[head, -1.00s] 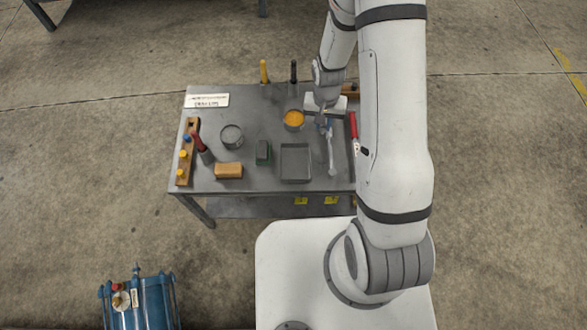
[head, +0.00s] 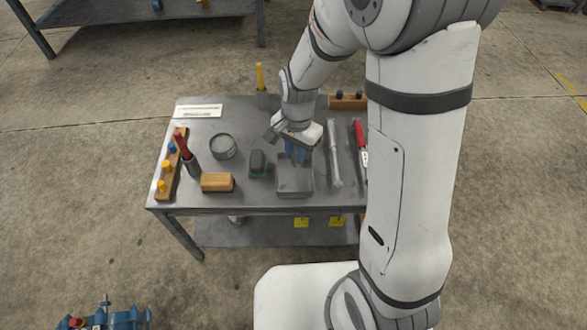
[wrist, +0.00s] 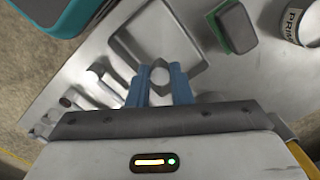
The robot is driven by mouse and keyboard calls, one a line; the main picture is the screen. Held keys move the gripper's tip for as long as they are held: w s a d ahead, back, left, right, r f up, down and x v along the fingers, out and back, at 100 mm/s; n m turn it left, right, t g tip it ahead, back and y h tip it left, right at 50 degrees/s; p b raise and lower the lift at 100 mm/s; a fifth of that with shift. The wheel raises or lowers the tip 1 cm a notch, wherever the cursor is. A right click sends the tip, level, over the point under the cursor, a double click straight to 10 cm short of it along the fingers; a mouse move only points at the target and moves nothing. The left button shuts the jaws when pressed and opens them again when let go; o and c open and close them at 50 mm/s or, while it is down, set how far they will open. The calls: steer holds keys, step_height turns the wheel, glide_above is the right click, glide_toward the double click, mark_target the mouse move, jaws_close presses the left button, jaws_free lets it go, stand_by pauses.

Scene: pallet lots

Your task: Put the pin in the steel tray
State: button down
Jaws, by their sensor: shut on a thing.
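The steel tray (head: 294,189) is a shallow grey square tray near the front middle of the grey table. It also shows at the top of the wrist view (wrist: 160,30). My gripper (head: 297,155) has blue fingers and is at the tray's back edge in the head view. In the wrist view its fingers (wrist: 160,88) are shut on a small grey six-sided piece, the pin (wrist: 160,75), seen against the tray. The pin's lower part cannot be made out, and my gripper hides the pin in the head view.
A green-and-dark block (head: 258,164) stands just left of the tray, and a wrench (head: 334,155) lies to its right. A wooden block (head: 217,182), a round can (head: 223,147) and a wooden rack with pegs (head: 170,170) are further left. Red-handled pliers (head: 361,145) lie far right.

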mark_target(295, 166)
steer(key=shift+f+b, duration=0.7)
steer(key=shift+f, duration=1.65)
steer(key=shift+f, duration=0.15)
steer(key=c, duration=1.3)
jaws_free()
